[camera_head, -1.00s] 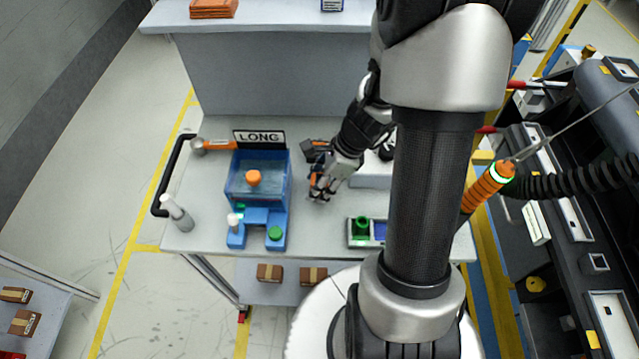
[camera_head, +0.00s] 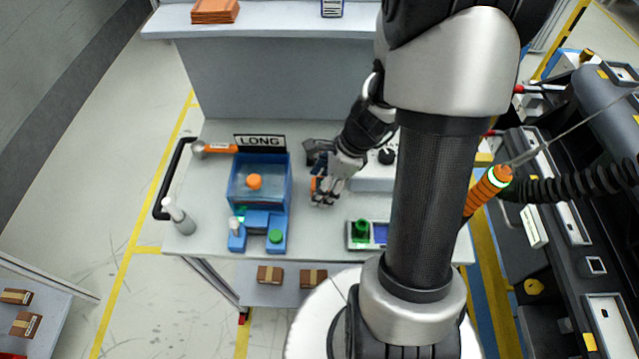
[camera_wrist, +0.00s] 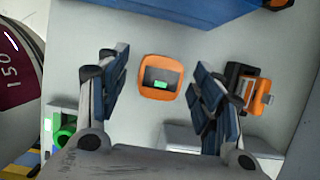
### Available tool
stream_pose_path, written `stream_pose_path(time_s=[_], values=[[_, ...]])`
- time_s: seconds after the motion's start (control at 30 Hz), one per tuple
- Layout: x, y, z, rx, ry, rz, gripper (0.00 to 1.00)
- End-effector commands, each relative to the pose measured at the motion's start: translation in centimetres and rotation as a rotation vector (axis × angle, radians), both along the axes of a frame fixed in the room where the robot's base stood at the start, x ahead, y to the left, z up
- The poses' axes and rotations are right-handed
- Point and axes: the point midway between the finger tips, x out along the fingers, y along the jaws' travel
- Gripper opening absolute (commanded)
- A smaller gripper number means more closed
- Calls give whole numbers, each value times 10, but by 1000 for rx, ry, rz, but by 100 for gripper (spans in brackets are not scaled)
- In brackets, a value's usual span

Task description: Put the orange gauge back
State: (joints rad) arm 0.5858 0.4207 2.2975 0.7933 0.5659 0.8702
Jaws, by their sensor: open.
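The orange gauge (camera_wrist: 160,93) is a rounded orange square with a dark face and a small green display. It lies on the light grey tabletop in the wrist view, between my spread fingers with a gap on each side. My gripper (camera_wrist: 161,61) is open and empty above it. In the camera_head view my gripper (camera_head: 325,193) hangs over the table right of the blue bin, and only a sliver of orange shows beside the fingers. A black and orange device (camera_wrist: 247,88) lies beyond the right finger; its details are partly hidden.
A hammer-like orange tool (camera_head: 218,149) and a white bottle (camera_head: 179,215) are further left. A green part (camera_head: 361,231) sits in a tray at right.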

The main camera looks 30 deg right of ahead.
Motion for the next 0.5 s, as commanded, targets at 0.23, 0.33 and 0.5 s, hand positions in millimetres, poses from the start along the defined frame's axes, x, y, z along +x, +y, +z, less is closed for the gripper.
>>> stream_pose_path(time_s=[0.23,0.33,0.5], values=[[-12,-19,58,-1,-2,-4,60],[-16,-25,74,-1,-2,-3,60],[-21,-31,92,0,0,-2,60]])
